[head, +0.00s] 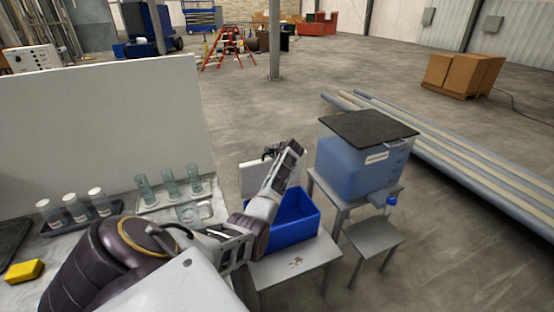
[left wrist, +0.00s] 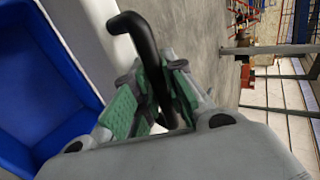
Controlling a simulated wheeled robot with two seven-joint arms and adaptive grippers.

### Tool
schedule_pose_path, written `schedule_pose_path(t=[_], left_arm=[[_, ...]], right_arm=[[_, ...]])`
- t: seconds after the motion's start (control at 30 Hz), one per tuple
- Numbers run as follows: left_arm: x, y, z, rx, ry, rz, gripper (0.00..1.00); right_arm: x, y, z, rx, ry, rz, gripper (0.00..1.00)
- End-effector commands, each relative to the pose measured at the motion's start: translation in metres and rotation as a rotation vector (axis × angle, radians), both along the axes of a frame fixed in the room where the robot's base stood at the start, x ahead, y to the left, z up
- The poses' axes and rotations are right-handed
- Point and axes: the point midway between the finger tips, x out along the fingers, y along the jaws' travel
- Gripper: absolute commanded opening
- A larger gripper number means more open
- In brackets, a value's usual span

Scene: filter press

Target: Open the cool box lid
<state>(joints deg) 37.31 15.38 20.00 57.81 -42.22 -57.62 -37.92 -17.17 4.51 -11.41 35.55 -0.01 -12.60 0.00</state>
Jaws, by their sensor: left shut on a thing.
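The cool box (head: 306,226) is a blue open-topped box on a small grey table, with its dark blue inside showing. Its white lid (head: 250,180) stands up at the box's far side, partly hidden behind my left arm. My left gripper (head: 269,153) is above the lid's top edge. In the left wrist view the gripper (left wrist: 158,102) has its green-padded fingers shut on a black curved handle (left wrist: 139,32). The box (left wrist: 40,75) fills the left of that view, with a pale strip, apparently the lid (left wrist: 95,22), beside it. My right gripper is out of view.
A blue water tank (head: 352,168) with a black top stands on a stand to the right, close to my left forearm. A grey stool (head: 374,236) is before it. Glass cylinders (head: 168,182) in racks stand on the bench at left.

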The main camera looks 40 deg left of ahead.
Motion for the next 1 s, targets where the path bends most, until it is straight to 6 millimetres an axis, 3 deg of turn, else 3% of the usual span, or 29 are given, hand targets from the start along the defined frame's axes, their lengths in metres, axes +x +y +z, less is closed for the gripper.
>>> schedule_pose_path(t=[0.2,0.63,0.67,0.8,1.0], left_arm=[[0.0044,0.0105,0.0034,0.0,-0.006,0.001,0.0],[0.0048,0.0119,0.0043,0.0,-0.006,0.002,0.0],[0.0047,0.012,0.0043,0.0,-0.006,0.002,0.17],[0.0045,0.0118,0.0036,-0.001,-0.004,0.001,0.35],[0.0041,0.0116,0.0025,-0.001,-0.002,0.002,0.35]], right_arm=[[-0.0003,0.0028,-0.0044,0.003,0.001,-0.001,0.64],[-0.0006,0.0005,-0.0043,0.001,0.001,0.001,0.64],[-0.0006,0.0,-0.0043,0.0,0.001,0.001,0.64],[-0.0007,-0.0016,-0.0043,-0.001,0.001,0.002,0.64],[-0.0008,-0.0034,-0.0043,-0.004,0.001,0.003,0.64]])
